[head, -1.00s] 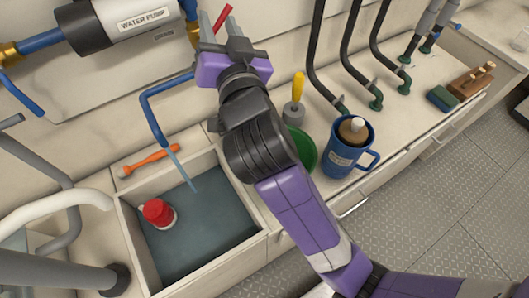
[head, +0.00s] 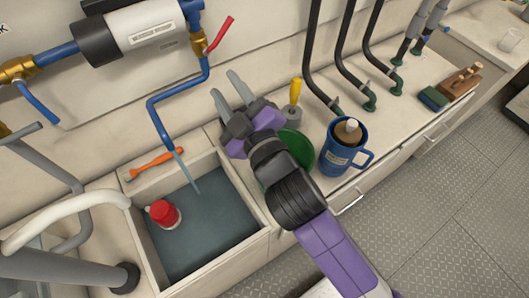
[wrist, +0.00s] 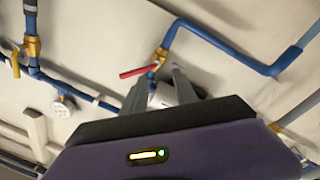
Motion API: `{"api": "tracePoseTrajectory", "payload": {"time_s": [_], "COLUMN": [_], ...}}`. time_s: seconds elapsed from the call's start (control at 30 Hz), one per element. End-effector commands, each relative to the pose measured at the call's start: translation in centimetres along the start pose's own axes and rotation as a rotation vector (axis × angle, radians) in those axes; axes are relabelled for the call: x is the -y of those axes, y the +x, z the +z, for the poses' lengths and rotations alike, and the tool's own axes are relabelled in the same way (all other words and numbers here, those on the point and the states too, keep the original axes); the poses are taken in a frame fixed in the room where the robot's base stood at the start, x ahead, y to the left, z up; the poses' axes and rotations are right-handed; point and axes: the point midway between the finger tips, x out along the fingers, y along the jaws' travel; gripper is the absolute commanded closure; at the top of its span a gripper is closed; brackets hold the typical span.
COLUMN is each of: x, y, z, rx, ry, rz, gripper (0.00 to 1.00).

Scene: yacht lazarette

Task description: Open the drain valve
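A valve with a red lever (head: 220,35) sits on the blue pipe at the right end of the water pump (head: 140,32). Its lever points up and to the right in the head view. In the wrist view the red lever (wrist: 138,71) sticks out to the left from a brass body, beyond my fingertips. A light blue stream (head: 186,171) runs from the pipe's lower end into the basin (head: 205,235). My gripper (head: 223,83) is open and empty, below the red lever and apart from it. No label marks the drain valve.
A red-capped object (head: 163,213) stands in the basin, and an orange tool (head: 153,164) lies behind it. A green round item (head: 297,150), a yellow-handled tool (head: 294,95) and a blue mug (head: 345,150) stand right of my gripper. Black hoses (head: 345,60) rise behind them.

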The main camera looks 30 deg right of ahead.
Motion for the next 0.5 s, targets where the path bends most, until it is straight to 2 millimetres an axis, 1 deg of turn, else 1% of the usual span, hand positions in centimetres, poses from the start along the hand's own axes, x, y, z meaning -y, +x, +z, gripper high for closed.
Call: {"api": "tracePoseTrajectory", "payload": {"time_s": [0.03, 0.2, 0.37, 0.5], "x": [0.2, 0.9, 1.4, 1.7], "y": [-0.7, -3.0, -5.2, -7.2], "z": [0.5, 2.2, 3.9, 5.3], "rx": [0.007, 0.015, 0.026, 0.045], "ry": [-0.049, -0.211, -0.336, -0.396], "rz": [-0.014, -0.051, -0.089, -0.122], "gripper": [0.65, 0.65, 0.65, 0.65]}}
